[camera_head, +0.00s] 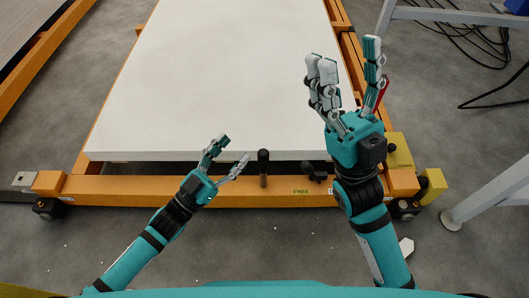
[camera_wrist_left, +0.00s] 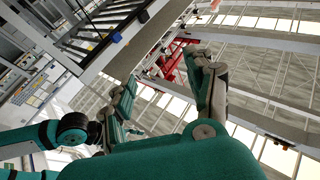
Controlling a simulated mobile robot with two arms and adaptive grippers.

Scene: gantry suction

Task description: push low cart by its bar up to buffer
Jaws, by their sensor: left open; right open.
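The low cart has an orange frame (camera_head: 230,192) and carries a large white slab (camera_head: 215,75). Its front orange beam runs across the view, with dark wheels at both ends. A short dark lever (camera_head: 263,168) stands at the beam's middle, near a "FREE" label. I cannot tell a separate push bar. My left gripper (camera_head: 233,149) is open and empty, over the front edge of the slab and beam, left of the lever. My right gripper (camera_head: 346,55) is open and empty, over the slab's right side, hiding part of the frame. In the left wrist view, open fingers (camera_wrist_left: 165,85) show, with nothing between them.
Yellow blocks (camera_head: 432,186) sit at the cart's front right corner. A grey rail piece (camera_head: 20,182) touches its left end. Grey metal legs (camera_head: 490,195) and black cables (camera_head: 480,40) lie to the right. Another orange frame (camera_head: 45,55) stands at the left.

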